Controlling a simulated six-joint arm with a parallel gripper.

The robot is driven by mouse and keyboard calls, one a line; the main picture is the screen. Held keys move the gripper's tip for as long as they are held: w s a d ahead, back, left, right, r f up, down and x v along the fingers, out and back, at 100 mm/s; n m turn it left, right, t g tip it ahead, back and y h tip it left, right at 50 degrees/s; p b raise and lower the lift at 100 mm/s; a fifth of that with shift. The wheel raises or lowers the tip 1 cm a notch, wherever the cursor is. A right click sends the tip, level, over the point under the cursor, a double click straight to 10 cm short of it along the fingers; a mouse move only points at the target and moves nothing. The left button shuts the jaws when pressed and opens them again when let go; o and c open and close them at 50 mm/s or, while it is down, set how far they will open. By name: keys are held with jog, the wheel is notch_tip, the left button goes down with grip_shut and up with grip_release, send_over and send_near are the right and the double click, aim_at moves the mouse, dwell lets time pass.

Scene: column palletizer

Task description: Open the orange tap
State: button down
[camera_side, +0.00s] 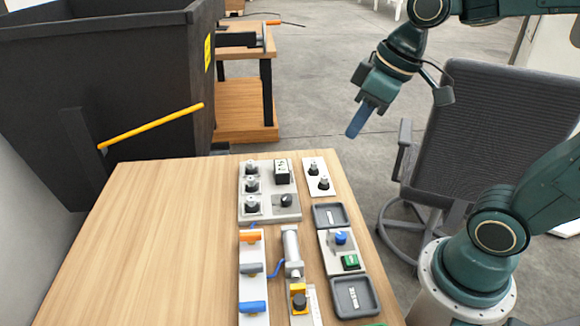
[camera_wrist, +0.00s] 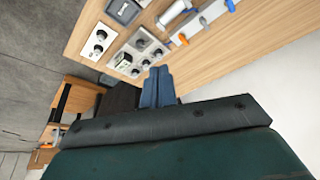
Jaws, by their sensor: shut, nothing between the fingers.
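The orange tap (camera_side: 250,237) is at the far end of a narrow white plate (camera_side: 246,287) on the wooden table. Its handle lies crosswise over the plate in the side view. A grey tap (camera_side: 251,268) and a blue tap (camera_side: 253,306) sit nearer on the same plate. The orange tap also shows small in the wrist view (camera_wrist: 183,39). My gripper (camera_side: 356,131) is shut and empty. It is in the air, above and to the right of the table's far end, well apart from the orange tap. Its blue fingers show together in the wrist view (camera_wrist: 157,72).
A panel of knobs (camera_side: 270,214) lies just beyond the taps. A cylinder (camera_side: 291,246), a blue knob (camera_side: 341,238) and grey trays (camera_side: 330,217) are to their right. The table's left half (camera_side: 150,250) is bare. A dark bin (camera_side: 100,80) and a chair (camera_side: 490,140) stand around it.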

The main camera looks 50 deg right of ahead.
aim_at(251, 237)
jog(key=w+f+n+g+y, duration=0.2)
jog(key=w+f+n+y, duration=0.3)
jog(key=w, duration=0.7)
jog(key=w+f+n+g, duration=0.1)
jog(key=w+f, duration=0.3)
jog(key=f, duration=0.3)
jog(key=w+f+n+g+y, duration=0.1)
jog(key=w+f, duration=0.3)
jog(key=f, duration=0.3)
jog(key=shift+w+d+g, duration=0.2)
jog(key=shift+d+g, duration=0.1)
jog(key=shift+g, duration=0.1)
jog(key=shift+a+f, duration=0.1)
jog(key=shift+f, duration=0.1)
jog(key=shift+n, duration=0.3)
jog(key=x, duration=0.9)
jog(key=shift+a, duration=0.1)
jog(key=shift+s+a+f, duration=0.2)
jog(key=shift+s+a, duration=0.4)
jog(key=shift+a, duration=0.1)
jog(key=shift+s+a, duration=0.85)
